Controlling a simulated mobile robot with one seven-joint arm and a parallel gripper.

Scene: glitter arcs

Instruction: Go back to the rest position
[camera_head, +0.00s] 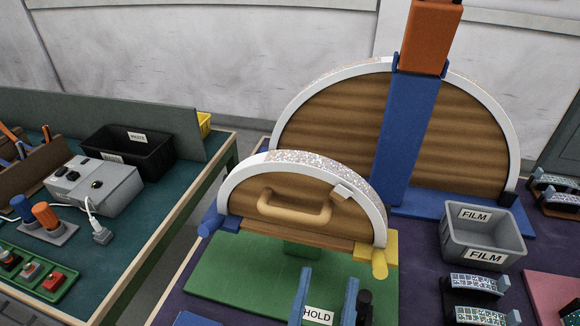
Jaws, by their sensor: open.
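My gripper is not in view, and I see no part of my arm that I can be sure of. A small wooden half-disc (290,228) with a tan handle (294,207) stands on a green board (215,282). Its white arched rim carries a glittery strip (318,166) along the top. A small pale piece (342,191) sits at the rim's right side. A blue peg (209,224) and a yellow peg (379,263) flank its base.
A larger wooden arch (320,130) stands behind, with a blue upright (408,130) and orange block (430,38) before it. A grey FILM bin (482,236) is at right. A blue HOLD rack (302,296) is in front. A side bench (172,215) bears a black bin (128,152).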

